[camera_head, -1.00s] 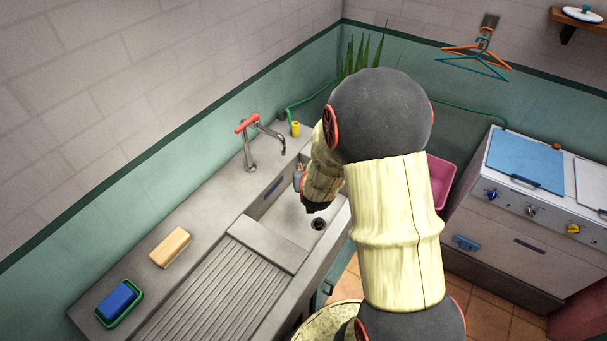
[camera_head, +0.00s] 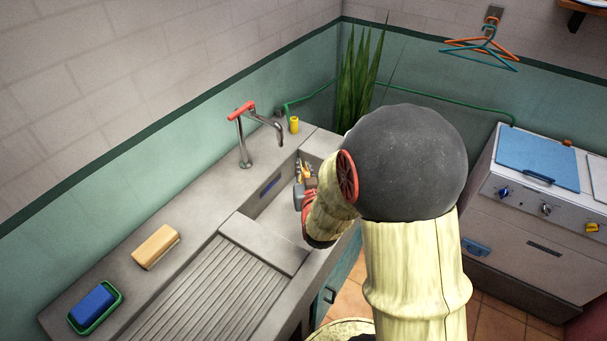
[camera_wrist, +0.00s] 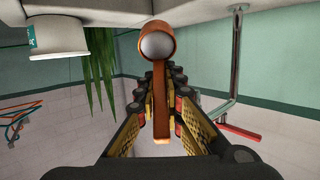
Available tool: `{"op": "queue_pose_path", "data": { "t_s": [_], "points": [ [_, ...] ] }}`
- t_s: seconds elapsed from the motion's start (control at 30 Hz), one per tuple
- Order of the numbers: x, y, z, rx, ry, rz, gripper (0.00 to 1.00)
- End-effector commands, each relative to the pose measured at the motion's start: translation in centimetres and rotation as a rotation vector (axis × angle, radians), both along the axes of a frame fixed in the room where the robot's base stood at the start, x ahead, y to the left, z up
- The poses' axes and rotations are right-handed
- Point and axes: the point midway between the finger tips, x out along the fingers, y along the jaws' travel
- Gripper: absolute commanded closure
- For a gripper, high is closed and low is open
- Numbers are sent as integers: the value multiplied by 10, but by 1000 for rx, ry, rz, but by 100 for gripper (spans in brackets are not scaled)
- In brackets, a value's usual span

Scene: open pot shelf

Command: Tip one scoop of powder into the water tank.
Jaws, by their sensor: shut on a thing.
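My gripper (camera_wrist: 160,85) is shut on the handle of a brown scoop (camera_wrist: 160,100) in the wrist view. The scoop's round bowl faces the camera and shows a pale grey-white rounded fill (camera_wrist: 157,46), which looks like powder. A white container with a green label (camera_wrist: 60,38) is at the upper left of the wrist view; I cannot tell whether it is the water tank. In the head view my gripper (camera_head: 303,178) is above the sink, and the scoop cannot be made out there. No water tank is clearly identifiable in the head view; my arm covers part of it.
A tap with a red handle (camera_head: 243,135) and a yellow cup (camera_head: 294,125) stand behind the sink (camera_head: 275,200). A tan block (camera_head: 156,247) and a blue sponge in a green dish (camera_head: 94,307) lie on the left counter. A stove (camera_head: 540,200) stands at right.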

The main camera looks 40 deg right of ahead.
Motion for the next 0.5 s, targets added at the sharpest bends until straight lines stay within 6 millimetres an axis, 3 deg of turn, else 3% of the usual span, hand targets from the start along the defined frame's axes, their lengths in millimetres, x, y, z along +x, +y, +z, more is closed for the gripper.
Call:
{"op": "queue_pose_path", "data": {
  "t_s": [0.5],
  "points": [
    [-8,5,-9,-80,-136,0,100]
  ]
}}
